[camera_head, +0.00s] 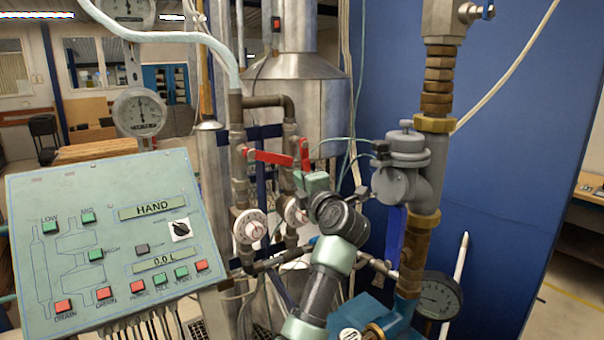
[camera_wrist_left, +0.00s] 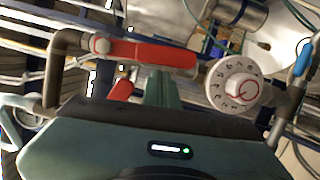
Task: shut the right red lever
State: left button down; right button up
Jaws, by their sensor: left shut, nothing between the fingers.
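The right red lever (camera_head: 304,154) stands upright along its pipe in the head view. In the wrist view, the right red lever (camera_wrist_left: 152,52) runs across the picture, its pivot end at left. The left red lever (camera_head: 268,157) lies roughly level; its red end (camera_wrist_left: 121,90) shows partly behind my gripper in the wrist view. My left gripper (camera_head: 304,177) is shut and empty, just below the right lever in the head view. Its fingertips (camera_wrist_left: 162,76) are at the lever's edge in the wrist view; I cannot tell whether they touch. My right gripper is out of view.
White dials (camera_head: 249,226) sit on the pipes below the levers; one dial (camera_wrist_left: 233,84) is close to my gripper in the wrist view. A grey meter (camera_head: 402,170) on a thick pipe stands to the right. A control panel (camera_head: 115,240) fills the lower left.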

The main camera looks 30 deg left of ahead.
pick_arm(q)
jog(key=shift+w, duration=0.1)
dwell(0.4)
jog(key=shift+w+d+n+b, duration=0.1)
jog(key=shift+w+n+b, duration=0.05)
jog(key=shift+n+b, duration=0.3)
jog(key=shift+w, duration=0.1)
jog(key=shift+w+d+n, duration=0.2)
jog(key=shift+w+d, duration=0.15)
jog(key=shift+w, duration=0.4)
jog(key=shift+w+d+n, duration=0.15)
jog(key=shift+w+d, duration=0.2)
jog(key=shift+w, duration=0.4)
